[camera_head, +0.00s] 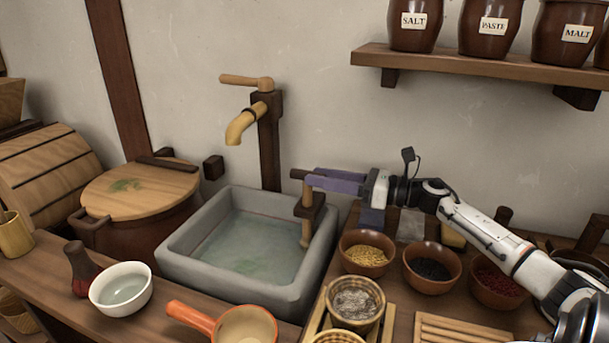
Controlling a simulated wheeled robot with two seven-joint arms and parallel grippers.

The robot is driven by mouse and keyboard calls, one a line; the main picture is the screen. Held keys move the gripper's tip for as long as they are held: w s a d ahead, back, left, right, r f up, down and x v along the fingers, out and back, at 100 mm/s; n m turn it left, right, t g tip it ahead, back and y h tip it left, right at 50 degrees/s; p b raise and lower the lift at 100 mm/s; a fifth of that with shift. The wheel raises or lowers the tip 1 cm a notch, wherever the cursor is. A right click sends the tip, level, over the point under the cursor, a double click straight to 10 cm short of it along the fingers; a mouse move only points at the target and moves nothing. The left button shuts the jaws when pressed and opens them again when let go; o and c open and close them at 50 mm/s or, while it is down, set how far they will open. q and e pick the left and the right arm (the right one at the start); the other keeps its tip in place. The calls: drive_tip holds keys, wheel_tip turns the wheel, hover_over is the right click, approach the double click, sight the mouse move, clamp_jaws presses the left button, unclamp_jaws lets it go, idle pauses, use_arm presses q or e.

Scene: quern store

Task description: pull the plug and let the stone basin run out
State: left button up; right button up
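The grey stone basin (178,262) stands on the counter with greenish, slightly cloudy water (250,247) in it. A wooden plug rod (305,238) stands upright at the basin's right side and reaches down into the water. It passes through a dark wooden block (310,208) and has a short crosswise handle (297,174) on top. Its lower end and the drain are hidden. My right gripper (312,181) reaches in from the right, its purple fingers at the rod's top just under the handle. I cannot tell whether they are closed on it. My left gripper is out of view.
A wooden tap (246,119) hangs over the basin. Bowls of grain (367,254), dark seeds (431,268) and red seeds (496,285) stand close below my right arm. A white bowl (121,289) and an orange-handled pan (244,325) are in front. A jar shelf (470,64) is above.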

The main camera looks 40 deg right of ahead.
drive_tip(key=shift+x, duration=2.1)
clamp_jaws()
